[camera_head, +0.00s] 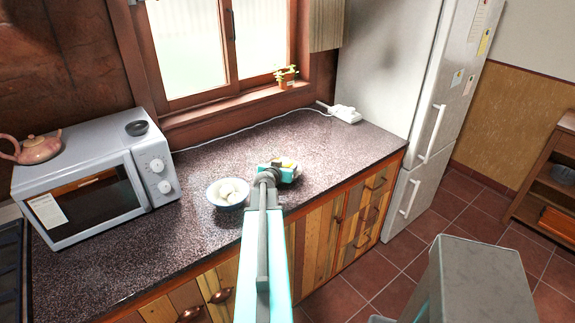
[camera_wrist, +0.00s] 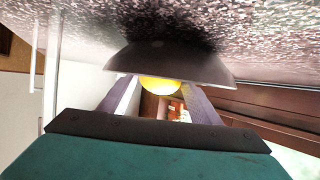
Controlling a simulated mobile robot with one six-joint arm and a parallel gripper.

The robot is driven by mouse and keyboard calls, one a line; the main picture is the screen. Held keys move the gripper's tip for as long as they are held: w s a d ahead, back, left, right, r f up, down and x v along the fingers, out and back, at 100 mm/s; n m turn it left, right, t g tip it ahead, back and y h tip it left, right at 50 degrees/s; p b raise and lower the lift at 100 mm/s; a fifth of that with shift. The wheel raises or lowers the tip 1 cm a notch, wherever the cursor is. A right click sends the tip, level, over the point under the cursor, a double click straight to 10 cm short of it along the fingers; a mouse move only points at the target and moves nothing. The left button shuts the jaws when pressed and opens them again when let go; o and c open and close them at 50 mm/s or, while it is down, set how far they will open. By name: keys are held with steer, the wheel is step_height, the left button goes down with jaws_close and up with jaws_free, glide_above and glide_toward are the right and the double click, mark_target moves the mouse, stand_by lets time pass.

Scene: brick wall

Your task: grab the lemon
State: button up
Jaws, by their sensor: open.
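The yellow lemon (camera_wrist: 160,85) shows in the wrist view, between the two fingers of my gripper (camera_wrist: 157,92). It pokes past the rim of a dark, shaded bowl (camera_wrist: 165,62), which hides the rest of it. The picture is upside down, with the counter at the top. My gripper is open, with one finger on each side of the lemon in this view. I cannot tell whether they touch it. In the head view, my gripper (camera_head: 279,170) is over the counter and mostly hides the bowl. A small bit of yellow lemon (camera_head: 288,163) shows behind it.
A bowl of white eggs (camera_head: 228,194) stands close to the left of my gripper on the speckled counter (camera_head: 330,150). A microwave (camera_head: 95,180) with a pink teapot (camera_head: 38,148) is at the left. A power strip (camera_head: 345,114) lies at the back. The counter to the right is clear.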

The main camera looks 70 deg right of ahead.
mark_target(285, 165)
steer(key=c, duration=0.7)
steer(key=shift+d+r, duration=0.1)
steer(key=shift+c, duration=0.2)
steer(key=shift+r+b, duration=1.1)
steer(key=shift+r, duration=3.8)
